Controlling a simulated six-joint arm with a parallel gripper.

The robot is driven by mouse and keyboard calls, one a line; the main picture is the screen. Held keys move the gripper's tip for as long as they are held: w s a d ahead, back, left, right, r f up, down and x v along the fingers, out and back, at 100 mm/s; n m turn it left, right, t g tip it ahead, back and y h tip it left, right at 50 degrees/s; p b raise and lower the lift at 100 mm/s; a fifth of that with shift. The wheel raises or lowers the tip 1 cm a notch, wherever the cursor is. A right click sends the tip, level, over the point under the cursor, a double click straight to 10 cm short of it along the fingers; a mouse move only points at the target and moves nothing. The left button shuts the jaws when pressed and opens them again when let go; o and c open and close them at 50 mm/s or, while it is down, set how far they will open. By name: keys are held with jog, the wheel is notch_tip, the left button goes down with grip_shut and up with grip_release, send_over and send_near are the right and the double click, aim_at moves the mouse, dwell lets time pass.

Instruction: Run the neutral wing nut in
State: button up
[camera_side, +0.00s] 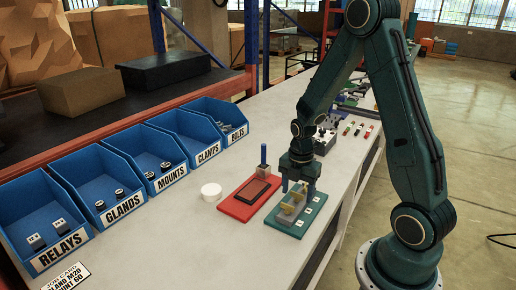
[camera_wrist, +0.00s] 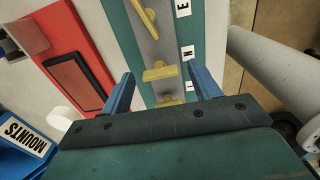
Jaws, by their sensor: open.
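A green board (camera_side: 288,228) carries a grey block with several yellow wing nuts and white letter tags. In the wrist view the neutral wing nut (camera_wrist: 159,72), beside the tag N (camera_wrist: 187,53), is the middle of three in a row. Another wing nut (camera_wrist: 145,14) is by the E tag, and a third (camera_wrist: 167,100) is partly hidden by my gripper's body. My gripper (camera_wrist: 160,72) is open, its two blue fingers on either side of the neutral wing nut in the picture. I cannot tell whether they touch it. In the side view my gripper (camera_side: 298,184) is pointing down over the board.
A red tray (camera_side: 231,207) with a dark panel and a blue-topped post lies left of the board. A white round piece (camera_side: 211,191) is left of that. Blue labelled bins (camera_side: 112,190) line the back. Small parts lie on the far bench.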

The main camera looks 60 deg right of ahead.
jog(key=c, duration=1)
